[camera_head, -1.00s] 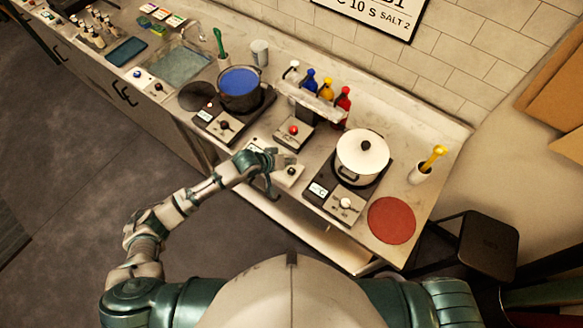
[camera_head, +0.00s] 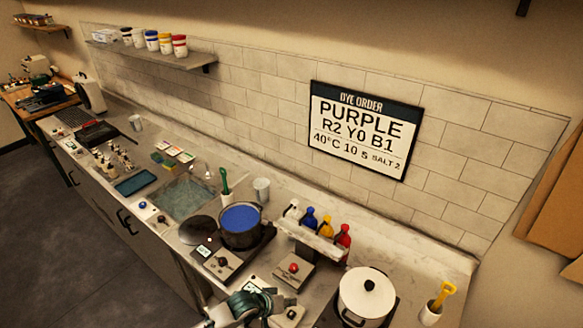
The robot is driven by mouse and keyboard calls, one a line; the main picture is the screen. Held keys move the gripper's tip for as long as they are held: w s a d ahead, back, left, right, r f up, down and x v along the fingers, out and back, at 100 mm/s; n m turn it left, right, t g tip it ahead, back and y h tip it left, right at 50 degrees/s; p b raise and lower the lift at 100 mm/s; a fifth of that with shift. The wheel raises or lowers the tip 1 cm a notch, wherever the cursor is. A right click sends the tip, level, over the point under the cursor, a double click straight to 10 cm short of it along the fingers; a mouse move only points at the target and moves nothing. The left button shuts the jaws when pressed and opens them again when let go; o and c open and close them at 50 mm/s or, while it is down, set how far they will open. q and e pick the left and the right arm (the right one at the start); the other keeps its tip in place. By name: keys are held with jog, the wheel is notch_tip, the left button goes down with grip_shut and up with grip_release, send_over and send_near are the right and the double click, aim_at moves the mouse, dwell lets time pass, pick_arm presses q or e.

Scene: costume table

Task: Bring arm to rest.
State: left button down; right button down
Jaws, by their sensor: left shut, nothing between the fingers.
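My left arm's teal and white wrist and my left gripper (camera_head: 271,303) show at the bottom edge, at the front of the counter (camera_head: 130,227). The gripper is shut and empty. It is close to a small white device with a dark knob (camera_head: 290,313); whether they touch I cannot tell. The rest of the left arm is cut off below the picture. My right gripper and right arm are out of view.
A dark pot of blue liquid (camera_head: 240,218) stands on a burner behind my left gripper. A lidded white pot (camera_head: 366,293) is to the right. Dye bottles (camera_head: 326,224) stand in a rack between them. A sign reading PURPLE (camera_head: 360,130) hangs on the wall.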

pick_arm(q)
jog(key=s+a+f+m, duration=0.1)
jog(key=s+f, duration=0.1)
jog(key=s, duration=0.8)
jog(key=s+a+f+g+y, duration=0.15)
jog(key=s+a+y, duration=0.25)
jog(key=s+a, duration=0.5)
jog(key=s+a+f+y, duration=0.3)
jog(key=s+a, duration=0.5)
jog(key=a, duration=0.3)
notch_tip(320, 180, down, 30)
jog(key=s+g+b, duration=0.2)
jog(key=b, duration=0.3)
jog(key=s+a+f+b, duration=0.1)
jog(key=s+f+b, duration=0.1)
jog(key=s+f, duration=0.6)
jog(key=s+a+f+b, duration=0.1)
jog(key=s+f+b, duration=0.1)
jog(key=s+f, duration=0.7)
notch_tip(320, 180, down, 5)
jog(key=shift+s+a+r+g, duration=0.1)
jog(key=shift+s+a+g, duration=0.15)
jog(key=shift+a+g, duration=0.15)
